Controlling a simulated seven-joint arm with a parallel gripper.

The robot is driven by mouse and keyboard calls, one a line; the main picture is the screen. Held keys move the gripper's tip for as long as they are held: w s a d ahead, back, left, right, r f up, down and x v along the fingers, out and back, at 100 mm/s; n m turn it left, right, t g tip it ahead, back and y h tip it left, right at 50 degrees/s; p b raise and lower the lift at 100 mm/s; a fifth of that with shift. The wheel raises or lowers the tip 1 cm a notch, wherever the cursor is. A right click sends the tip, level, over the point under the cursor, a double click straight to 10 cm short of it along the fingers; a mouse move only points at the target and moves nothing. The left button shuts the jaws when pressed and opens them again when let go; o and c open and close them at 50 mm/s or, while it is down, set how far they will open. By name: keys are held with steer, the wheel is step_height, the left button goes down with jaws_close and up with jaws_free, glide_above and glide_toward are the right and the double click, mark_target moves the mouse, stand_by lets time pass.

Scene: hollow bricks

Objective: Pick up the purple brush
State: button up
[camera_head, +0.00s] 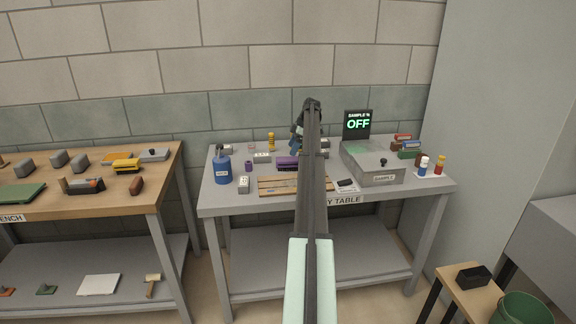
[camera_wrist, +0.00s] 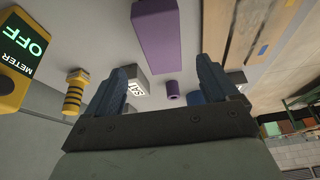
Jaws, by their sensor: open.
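The purple brush (camera_head: 287,163) lies on the grey table, behind the wooden slatted board and left of my arm. In the wrist view, a long purple block (camera_wrist: 157,38), apparently the brush, is beyond my fingertips near the top. My gripper (camera_wrist: 165,78) is open, with two blue fingers spread apart and nothing between them. In the head view, my gripper (camera_head: 297,142) is mostly hidden by my own arm, close to the brush. I cannot tell its exact height above the table.
A small purple cylinder (camera_head: 248,166), a labelled grey block (camera_head: 262,157) and a blue canister (camera_head: 222,170) stand left of the brush. A yellow striped cylinder (camera_head: 271,142) is behind. The wooden board (camera_head: 275,186) lies in front; a grey sample box (camera_head: 374,168) is right.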

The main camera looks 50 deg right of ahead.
mark_target(288, 159)
steer(key=x, duration=0.4)
steer(key=shift+f, duration=0.15)
steer(key=shift+s+x, duration=0.15)
steer(key=shift+x, duration=1.1)
steer(key=shift+s+x, duration=0.15)
steer(key=shift+x, duration=1.15)
steer(key=shift+f, duration=0.2)
steer(key=c, duration=1.1)
steer(key=shift+r, duration=0.1)
step_height(288, 159, up, 10)
steer(key=shift+r, duration=0.1)
